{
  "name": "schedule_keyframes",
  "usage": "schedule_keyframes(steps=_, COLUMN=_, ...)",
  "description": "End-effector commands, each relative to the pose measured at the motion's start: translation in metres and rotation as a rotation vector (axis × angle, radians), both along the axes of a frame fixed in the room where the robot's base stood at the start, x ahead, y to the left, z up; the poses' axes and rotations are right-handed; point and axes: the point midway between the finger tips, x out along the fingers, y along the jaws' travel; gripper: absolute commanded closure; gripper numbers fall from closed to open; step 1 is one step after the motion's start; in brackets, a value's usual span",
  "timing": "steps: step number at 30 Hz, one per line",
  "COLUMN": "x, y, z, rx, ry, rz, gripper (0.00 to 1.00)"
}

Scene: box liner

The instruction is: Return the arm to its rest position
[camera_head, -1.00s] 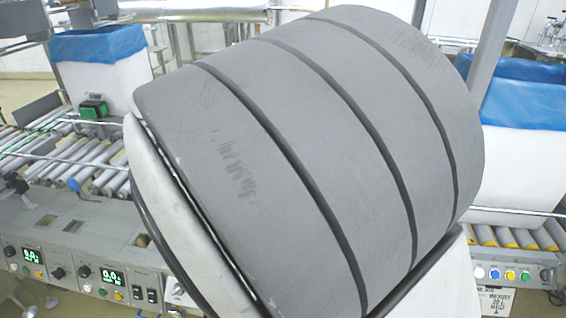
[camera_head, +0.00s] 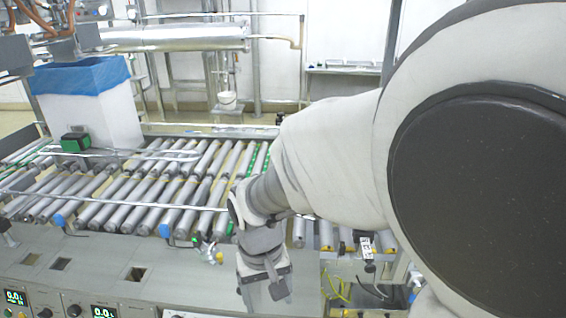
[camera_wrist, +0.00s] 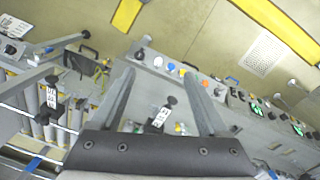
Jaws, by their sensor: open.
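My arm fills the right of the head view, with a large dark round joint cover close to the camera. The forearm reaches left and down to my gripper (camera_head: 265,292), which hangs in front of the roller conveyor, over the control panel's edge. In the wrist view my gripper (camera_wrist: 162,80) has its two grey fingers spread apart with nothing between them. Beneath it lie the panel front and floor. The fingertips are small and hard to make out in the head view.
A white box (camera_head: 105,118) with a blue liner stands on the roller conveyor (camera_head: 130,195) at the left. A green-black device (camera_head: 74,142) sits near it. The control panel (camera_head: 60,285) runs along the front. Floor (camera_wrist: 225,45) shows in the wrist view.

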Motion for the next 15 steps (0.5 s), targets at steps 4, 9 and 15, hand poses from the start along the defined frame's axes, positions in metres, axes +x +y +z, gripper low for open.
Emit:
schedule_keyframes(steps=4, x=0.000, y=0.000, z=0.000, rx=0.000, ry=0.000, rz=0.000, gripper=0.22)
schedule_keyframes(steps=9, x=0.001, y=-0.004, z=0.008, rx=0.015, ry=-0.003, rz=-0.010, gripper=0.22)
schedule_keyframes(steps=15, x=0.002, y=-0.036, z=0.056, rx=0.105, ry=-0.039, rz=-0.066, gripper=0.22)
